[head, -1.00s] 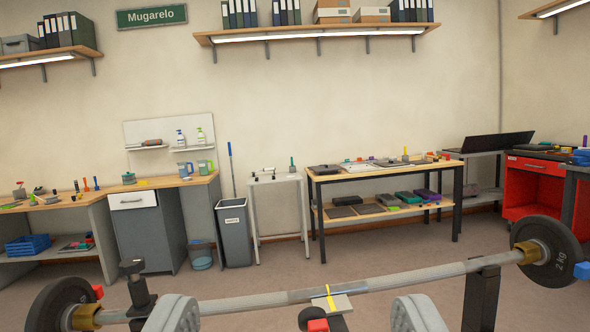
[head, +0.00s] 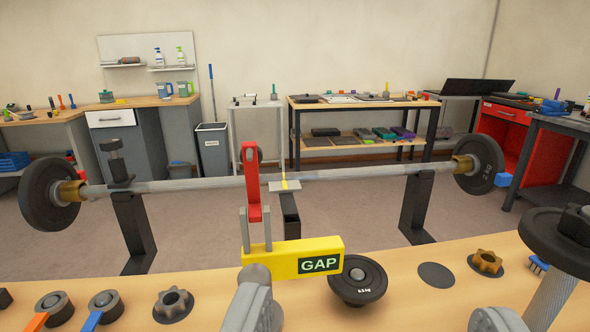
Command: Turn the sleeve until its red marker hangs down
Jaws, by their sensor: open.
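A barbell (head: 345,173) lies across two black uprights. Its left end carries a black plate (head: 40,200) and a gold sleeve collar (head: 72,191). A small red piece (head: 70,156), likely the red marker, shows above that collar, beside the plate; it does not hang down. The right end has a gold collar (head: 462,164), a black plate (head: 486,165) and a blue piece (head: 502,180) low at its outer side. My gripper (head: 374,310) is open, its grey fingers wide apart at the bottom edge, well short of the bar and touching neither sleeve.
A wooden bench top (head: 420,255) lies in front.

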